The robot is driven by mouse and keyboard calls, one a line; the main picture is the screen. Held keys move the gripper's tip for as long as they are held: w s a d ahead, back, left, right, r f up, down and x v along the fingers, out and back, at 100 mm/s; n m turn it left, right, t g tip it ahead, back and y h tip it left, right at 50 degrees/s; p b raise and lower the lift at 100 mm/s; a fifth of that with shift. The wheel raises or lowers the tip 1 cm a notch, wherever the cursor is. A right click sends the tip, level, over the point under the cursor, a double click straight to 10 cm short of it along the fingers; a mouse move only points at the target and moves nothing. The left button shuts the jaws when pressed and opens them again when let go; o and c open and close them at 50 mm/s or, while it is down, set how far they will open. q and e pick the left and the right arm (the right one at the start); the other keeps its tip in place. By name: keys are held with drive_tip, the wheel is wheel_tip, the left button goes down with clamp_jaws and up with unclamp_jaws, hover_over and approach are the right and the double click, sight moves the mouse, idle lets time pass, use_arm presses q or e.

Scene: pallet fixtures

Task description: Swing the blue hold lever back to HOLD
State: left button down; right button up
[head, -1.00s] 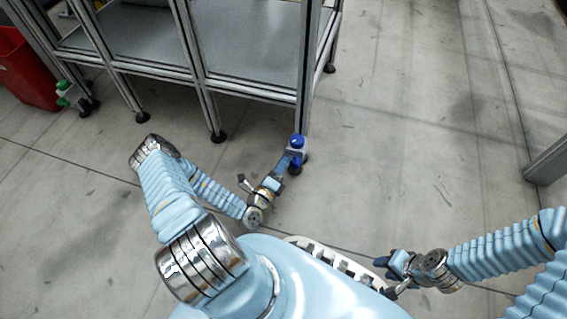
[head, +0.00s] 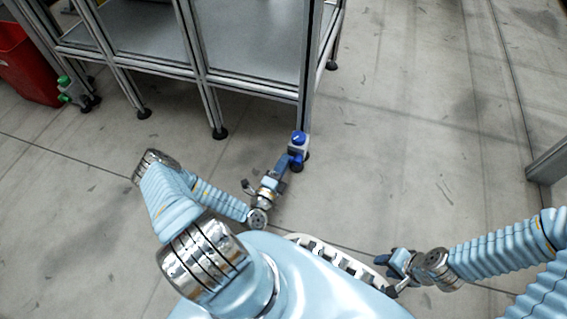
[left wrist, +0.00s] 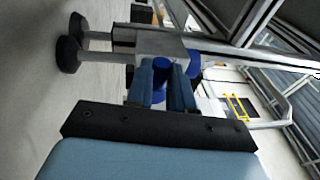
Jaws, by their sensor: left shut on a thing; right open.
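The blue hold lever is at the foot of the frame's near corner post, on a small grey fixture with a blue round cap (head: 299,138). My left gripper (head: 290,160) reaches it from the near side, low by the floor. In the left wrist view its two blue fingers (left wrist: 167,85) are shut on a blue upright piece, the lever (left wrist: 162,72), between them. The cap shows just right of the fingers (left wrist: 195,66). The lever's full shape and any HOLD marking are hidden or too small. My right gripper (head: 391,274) is open and empty, near my base at right.
A grey metal frame with shelf panels (head: 255,38) stands on dark feet at the upper left. A similar green-capped fixture (head: 64,82) is at its left leg, beside a red bin (head: 28,70). The floor (head: 420,150) right of the post is clear.

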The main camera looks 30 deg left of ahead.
use_arm(q)
drive_tip(key=c, duration=1)
unclamp_jaws()
drive_tip(key=s, duration=0.4)
drive_tip(key=s+f+p, duration=0.1)
drive_tip(key=s, duration=0.4)
drive_tip(key=s+d+f, duration=0.1)
drive_tip(key=s, duration=0.3)
drive_tip(key=shift+s+f+p, duration=0.15)
drive_tip(key=shift+s+p, duration=0.15)
drive_tip(key=shift+s, duration=0.05)
